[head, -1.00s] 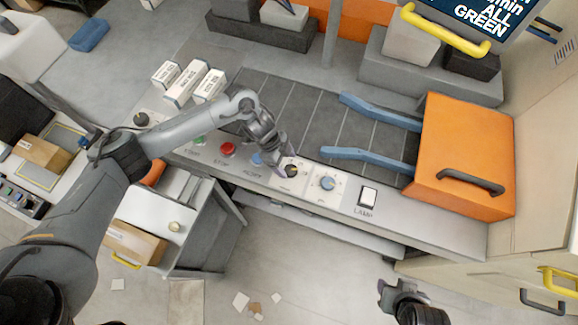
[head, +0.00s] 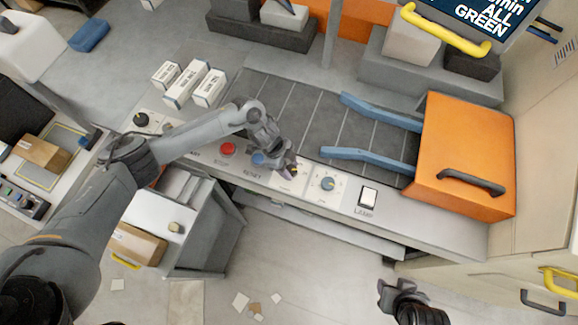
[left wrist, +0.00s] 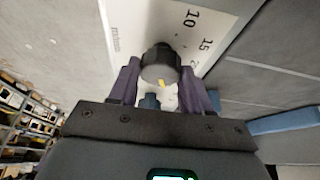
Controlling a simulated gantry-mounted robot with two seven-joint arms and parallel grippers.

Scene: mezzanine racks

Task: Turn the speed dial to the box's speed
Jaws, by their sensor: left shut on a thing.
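The speed dial, a black knob with a yellow pointer mark (left wrist: 162,62), sits on a white plate (left wrist: 190,28) printed 10 and 15 in the left wrist view. My left gripper (left wrist: 163,82) has its purple fingers on both sides of the knob and is shut on it. In the head view my left gripper (head: 288,170) covers most of the knob. Three white boxes (head: 187,83) with print too small to read stand behind the panel at left. My right gripper (head: 394,288) hangs apart from the panel at the bottom, its fingers seemingly spread and empty.
Blue guide rails (head: 370,160) lead to an orange housing (head: 465,150). The dark conveyor (head: 300,110) is clear.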

